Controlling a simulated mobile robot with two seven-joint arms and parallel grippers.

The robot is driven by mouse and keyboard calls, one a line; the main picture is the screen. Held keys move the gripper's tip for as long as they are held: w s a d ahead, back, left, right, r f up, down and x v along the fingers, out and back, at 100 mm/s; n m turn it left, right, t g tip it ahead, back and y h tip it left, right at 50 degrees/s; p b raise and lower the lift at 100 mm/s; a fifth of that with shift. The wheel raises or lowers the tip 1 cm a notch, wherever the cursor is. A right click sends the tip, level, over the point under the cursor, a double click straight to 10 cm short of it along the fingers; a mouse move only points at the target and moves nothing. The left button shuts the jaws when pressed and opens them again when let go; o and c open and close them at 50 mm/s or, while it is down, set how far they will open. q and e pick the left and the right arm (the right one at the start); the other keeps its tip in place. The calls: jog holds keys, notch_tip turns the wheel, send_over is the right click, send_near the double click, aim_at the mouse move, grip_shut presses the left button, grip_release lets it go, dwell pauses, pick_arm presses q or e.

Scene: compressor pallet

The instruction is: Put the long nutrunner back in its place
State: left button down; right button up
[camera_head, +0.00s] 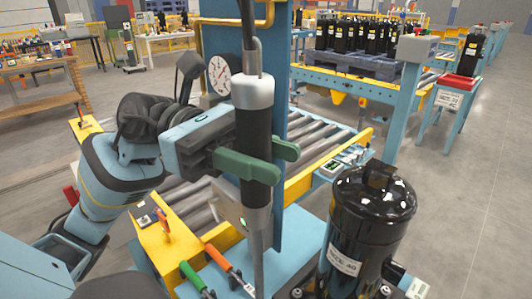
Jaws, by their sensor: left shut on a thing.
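The long nutrunner (253,125) stands upright in the middle of the head view. It has a black body with silver parts above and below, and a thin shaft that runs down out of the picture. A cable or hose rises from its top. My left gripper (268,162) comes in from the left, and its green fingers are shut around the black body. The place where the nutrunner belongs cannot be made out. My right gripper is not in view.
A black compressor (367,232) stands close on the right. A blue column (222,45) with a round dial gauge (219,75) rises behind the nutrunner. A roller conveyor (312,150) runs behind. Orange-handled (219,258) and green-handled (190,275) tools lie in front.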

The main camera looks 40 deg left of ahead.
pick_arm(q)
jog(key=shift+f+b, duration=1.2)
jog(key=shift+f, duration=0.1)
dwell(0.6)
jog(key=c, duration=0.9)
grip_release()
jog(key=shift+f, duration=0.15)
jog(key=s+a+b, duration=0.1)
jog(key=a, duration=0.6)
jog(key=shift+s+a+r+b, duration=0.2)
jog(key=shift+s+a+b, duration=0.05)
jog(key=shift+a+b, duration=0.15)
jog(key=shift+d, duration=0.1)
